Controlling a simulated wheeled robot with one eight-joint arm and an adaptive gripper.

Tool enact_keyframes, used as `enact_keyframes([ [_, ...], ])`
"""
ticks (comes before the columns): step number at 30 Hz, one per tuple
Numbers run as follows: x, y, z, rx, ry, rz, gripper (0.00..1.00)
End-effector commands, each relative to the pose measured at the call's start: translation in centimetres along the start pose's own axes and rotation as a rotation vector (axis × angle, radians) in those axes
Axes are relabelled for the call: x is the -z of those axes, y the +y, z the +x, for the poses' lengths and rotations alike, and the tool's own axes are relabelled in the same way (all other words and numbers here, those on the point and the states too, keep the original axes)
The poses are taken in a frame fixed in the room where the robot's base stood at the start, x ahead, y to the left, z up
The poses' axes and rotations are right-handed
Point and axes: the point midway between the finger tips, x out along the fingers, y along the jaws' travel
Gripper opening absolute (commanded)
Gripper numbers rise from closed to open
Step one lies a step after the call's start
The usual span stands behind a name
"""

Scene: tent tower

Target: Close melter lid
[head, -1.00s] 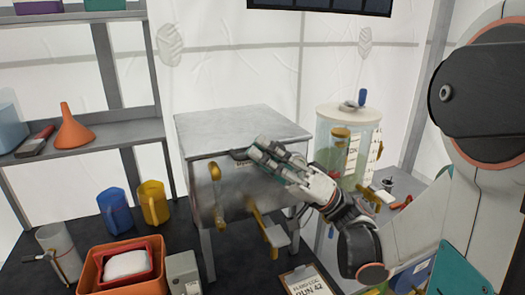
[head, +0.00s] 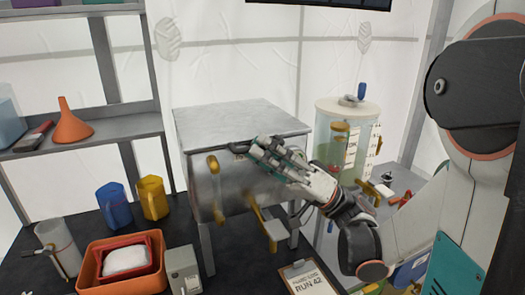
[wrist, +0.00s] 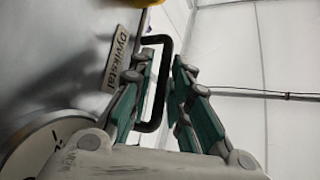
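The melter (head: 225,180) is a grey metal box on legs in the middle of the head view. Its flat lid (head: 240,120) lies level over the top, and I see no gap under it. A black bar handle (wrist: 160,90) stands out beside the "Dyvikstal" label (wrist: 126,48) in the wrist view. My gripper (head: 255,150) is at the melter's upper front edge in the head view. In the wrist view my gripper (wrist: 163,62) has its green-padded fingers apart on either side of the handle. Firm contact with the handle cannot be told.
Yellow levers (head: 214,180) stick out from the melter's front. A clear cylindrical tank (head: 345,135) stands to its right. Blue (head: 113,205) and yellow (head: 152,197) jugs and an orange tub (head: 95,270) stand at lower left. A clipboard (head: 302,278) lies in front.

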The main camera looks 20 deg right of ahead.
Motion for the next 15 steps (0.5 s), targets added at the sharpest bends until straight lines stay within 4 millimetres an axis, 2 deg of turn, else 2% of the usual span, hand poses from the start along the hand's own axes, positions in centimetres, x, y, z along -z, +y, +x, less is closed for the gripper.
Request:
enact_keyframes([
  [15, 0.0, 0.0, -9.2, -0.002, 0.001, -0.002, 0.18],
])
